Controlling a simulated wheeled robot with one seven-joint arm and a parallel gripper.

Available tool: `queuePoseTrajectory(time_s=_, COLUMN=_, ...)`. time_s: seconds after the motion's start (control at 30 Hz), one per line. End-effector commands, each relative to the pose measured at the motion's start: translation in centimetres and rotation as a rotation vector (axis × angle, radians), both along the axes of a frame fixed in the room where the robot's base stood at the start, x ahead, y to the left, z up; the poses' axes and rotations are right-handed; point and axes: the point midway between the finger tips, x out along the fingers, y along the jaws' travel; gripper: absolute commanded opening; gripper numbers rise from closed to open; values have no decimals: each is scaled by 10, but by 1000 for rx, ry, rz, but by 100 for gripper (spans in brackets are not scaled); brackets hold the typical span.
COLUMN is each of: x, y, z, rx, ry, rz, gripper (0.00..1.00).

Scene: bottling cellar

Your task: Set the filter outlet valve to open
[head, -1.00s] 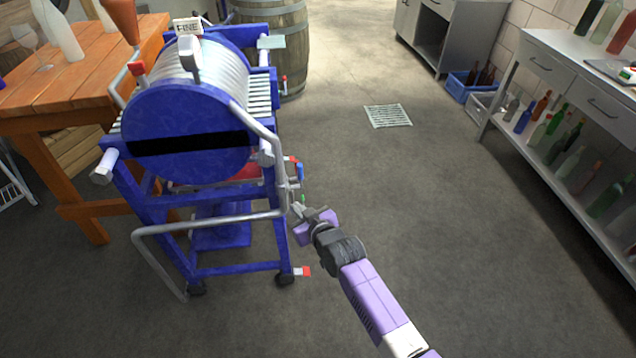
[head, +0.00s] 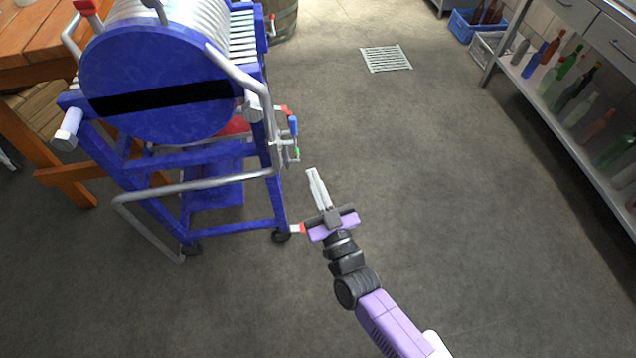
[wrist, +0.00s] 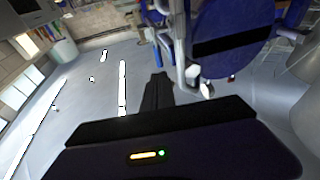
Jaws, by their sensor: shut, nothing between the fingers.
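The blue plate filter (head: 160,75) stands on a wheeled frame at the left of the head view. Its grey pipe (head: 240,80) runs down the right side to a cluster of small valves. There a red handle (head: 284,110), an upright blue handle (head: 294,126) and a small green part (head: 297,154) show. I cannot tell which belongs to the outlet valve. My gripper (head: 312,173) is shut and empty, right of and below this cluster in the picture, apart from it. In the wrist view the dark fingers (wrist: 158,78) point toward the filter's pipework (wrist: 181,65).
A bottle shelf (head: 560,125) lines the right. The floor between is clear, with a drain grate (head: 386,59).

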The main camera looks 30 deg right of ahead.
Motion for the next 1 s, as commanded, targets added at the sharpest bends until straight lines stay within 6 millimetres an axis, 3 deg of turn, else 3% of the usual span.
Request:
queuePoseTrajectory(time_s=0.2, x=44, y=-5, z=13, rx=0, ry=-2, rz=0, gripper=0)
queuePoseTrajectory(time_s=0.5, x=85, y=-10, z=22, rx=0, ry=1, rz=0, gripper=0)
queuePoseTrajectory(time_s=1.0, x=94, y=-11, z=23, rx=0, ry=2, rz=0, gripper=0)
